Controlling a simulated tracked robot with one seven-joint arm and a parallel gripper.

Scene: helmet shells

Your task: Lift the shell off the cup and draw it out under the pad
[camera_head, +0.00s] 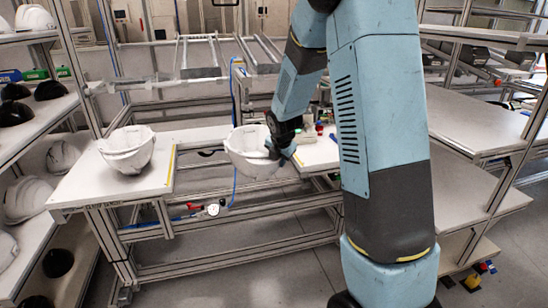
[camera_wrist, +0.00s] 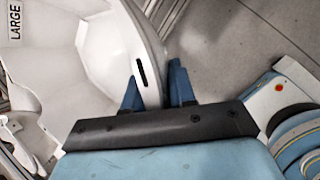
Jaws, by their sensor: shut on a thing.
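A white helmet shell (camera_head: 248,150) hangs open side up over the gap in the bench, in the middle of the head view. My gripper (camera_head: 277,150) is shut on its right rim. In the wrist view the two blue fingers of my gripper (camera_wrist: 155,84) stand on either side of the shell wall (camera_wrist: 150,50), next to a dark slot. The shell's pale inside (camera_wrist: 95,45) fills the upper left there. I cannot make out the cup or the pad for certain; the shell and arm hide part of the bench.
Another white shell (camera_head: 127,150) sits on the left bench top (camera_head: 85,185). A small white round part (camera_head: 213,209) and a red part show below the gap. Shelves with white and black shells stand at the left.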

